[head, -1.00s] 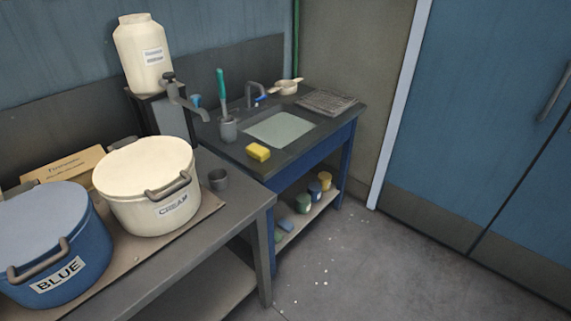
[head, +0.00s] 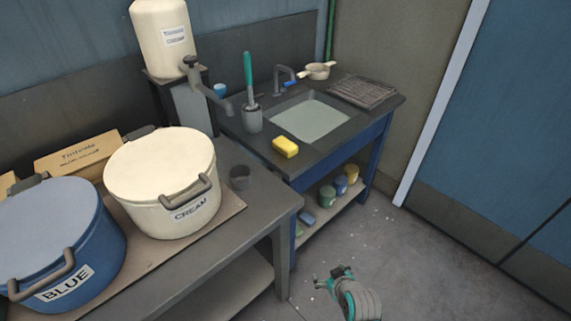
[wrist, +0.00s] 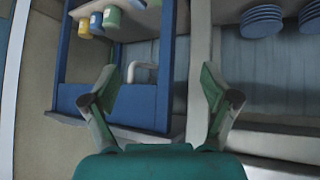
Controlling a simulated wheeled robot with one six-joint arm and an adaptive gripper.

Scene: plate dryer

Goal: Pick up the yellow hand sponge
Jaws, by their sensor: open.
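The yellow hand sponge (head: 285,147) lies on the front edge of the dark sink counter (head: 312,161), left of the basin, in the head view. My gripper (head: 334,276) shows at the bottom of the head view, low over the floor in front of the sink unit and well apart from the sponge. In the wrist view my gripper (wrist: 157,82) has its two fingers spread wide with nothing between them. The sponge does not show in the wrist view.
A grey basin (head: 310,119), a cup with a teal-handled brush (head: 249,85), a tap (head: 284,74) and a drying rack (head: 362,90) are on the counter. A table (head: 262,206) with a cream tub (head: 160,180) and blue tub (head: 58,242) stands left. Floor is clear to the right.

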